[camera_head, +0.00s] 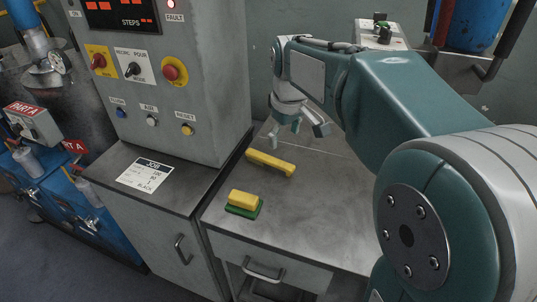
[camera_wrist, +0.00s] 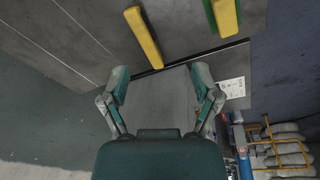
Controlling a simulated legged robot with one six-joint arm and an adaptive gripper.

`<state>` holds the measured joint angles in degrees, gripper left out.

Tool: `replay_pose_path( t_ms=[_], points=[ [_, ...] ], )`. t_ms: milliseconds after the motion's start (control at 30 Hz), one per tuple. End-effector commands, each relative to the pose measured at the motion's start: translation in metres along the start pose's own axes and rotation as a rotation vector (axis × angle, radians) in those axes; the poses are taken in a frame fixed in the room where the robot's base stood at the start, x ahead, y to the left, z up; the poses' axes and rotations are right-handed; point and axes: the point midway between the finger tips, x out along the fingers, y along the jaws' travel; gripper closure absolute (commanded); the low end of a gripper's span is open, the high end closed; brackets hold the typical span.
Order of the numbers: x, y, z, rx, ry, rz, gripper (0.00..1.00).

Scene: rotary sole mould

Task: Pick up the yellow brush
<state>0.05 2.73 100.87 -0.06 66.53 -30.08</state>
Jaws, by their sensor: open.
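The yellow brush (camera_head: 270,163) is a long, narrow yellow piece lying on the grey metal worktop (camera_head: 290,203), near the grey control cabinet. It also shows at the top of the wrist view (camera_wrist: 143,37), ahead of the fingers and a little left of centre. My gripper (camera_head: 297,125) is above the worktop, behind and to the right of the brush in the head view. In the wrist view its two fingers (camera_wrist: 160,78) are spread apart with nothing between them. The gripper is not touching the brush.
A yellow block on a green base (camera_head: 243,201) lies nearer the worktop's front edge, left of the brush. The control cabinet (camera_head: 185,95) rises left of the worktop. A printed job card (camera_head: 146,174) lies on the cabinet's ledge. The worktop's front right is clear.

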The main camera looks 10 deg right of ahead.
Motion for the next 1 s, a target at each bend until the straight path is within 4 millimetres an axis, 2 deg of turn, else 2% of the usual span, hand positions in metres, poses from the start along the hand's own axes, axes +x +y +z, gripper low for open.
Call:
replay_pose_path(
  t_ms=[33, 200, 400, 600, 1000],
  points=[
    [0.009, 0.004, -0.012, -0.029, -0.019, -0.010, 0.20],
    [0.037, 0.020, -0.047, -0.133, -0.073, -0.044, 0.20],
    [0.071, 0.043, -0.072, -0.235, -0.117, -0.089, 0.20],
    [0.088, 0.052, -0.080, -0.280, -0.133, -0.111, 0.20],
    [0.139, 0.043, -0.076, -0.283, -0.137, -0.108, 0.20]
  ],
)
